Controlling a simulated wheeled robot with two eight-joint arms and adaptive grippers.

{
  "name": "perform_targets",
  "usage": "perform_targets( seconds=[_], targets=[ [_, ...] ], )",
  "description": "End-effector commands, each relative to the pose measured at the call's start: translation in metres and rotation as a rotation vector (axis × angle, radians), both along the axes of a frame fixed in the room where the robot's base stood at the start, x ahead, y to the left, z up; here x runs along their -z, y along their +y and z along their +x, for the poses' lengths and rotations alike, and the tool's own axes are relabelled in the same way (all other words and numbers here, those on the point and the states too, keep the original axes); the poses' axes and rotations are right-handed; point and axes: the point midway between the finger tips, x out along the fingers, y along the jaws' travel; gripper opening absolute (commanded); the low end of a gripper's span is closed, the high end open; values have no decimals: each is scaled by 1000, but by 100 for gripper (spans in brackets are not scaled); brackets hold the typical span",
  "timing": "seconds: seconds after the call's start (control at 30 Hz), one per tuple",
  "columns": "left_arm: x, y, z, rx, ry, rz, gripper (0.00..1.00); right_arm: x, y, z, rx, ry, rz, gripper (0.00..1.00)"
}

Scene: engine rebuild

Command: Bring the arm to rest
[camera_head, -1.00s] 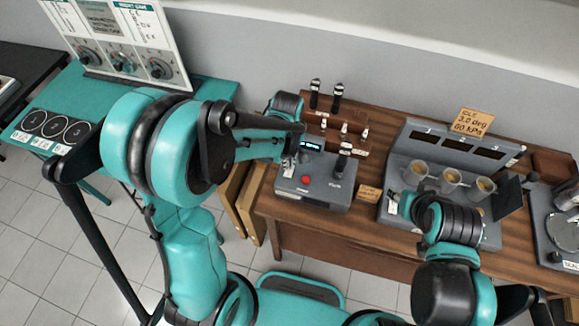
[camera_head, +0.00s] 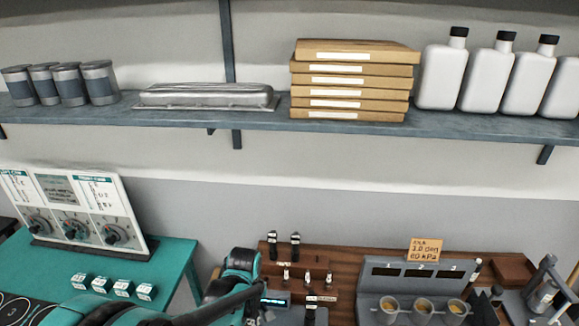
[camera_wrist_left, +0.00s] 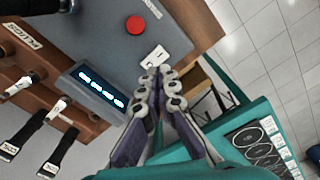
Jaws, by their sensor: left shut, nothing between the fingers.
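My left arm (camera_head: 240,264) shows at the bottom of the head view, a teal and black link in front of the wooden bench. Its fingers cannot be made out there. In the left wrist view my left gripper (camera_wrist_left: 163,75) is shut and empty, its two fingers meeting at the tips. The tips appear over the edge of a grey box, close to a small white tag (camera_wrist_left: 154,56). I cannot tell whether they touch it. The grey box (camera_wrist_left: 105,45) carries a red button (camera_wrist_left: 136,25) and a lit display (camera_wrist_left: 101,87). My right gripper is out of view.
A teal table (camera_head: 172,262) with a dial panel (camera_head: 75,212) and white cubes stands left. The wooden bench (camera_head: 335,258) holds a grey station (camera_head: 372,290) with several cups. A shelf (camera_head: 200,118) with boxes, bottles and cans spans the wall above.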

Motion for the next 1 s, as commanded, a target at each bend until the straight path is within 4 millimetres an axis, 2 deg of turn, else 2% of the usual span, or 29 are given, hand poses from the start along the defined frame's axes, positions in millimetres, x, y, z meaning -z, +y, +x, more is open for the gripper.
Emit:
perform_targets(
  seconds=[0.17,0.4,0.7,0.83,1.0],
  targets=[
    [0,7,-10,115,-73,-2,0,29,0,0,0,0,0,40],
    [3,24,-43,435,-270,46,0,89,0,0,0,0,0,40],
    [29,41,-87,809,-486,209,0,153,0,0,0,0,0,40],
    [38,45,-98,911,-536,273,0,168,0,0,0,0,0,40],
    [41,47,-103,967,-561,313,0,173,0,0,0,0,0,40]
  ],
)
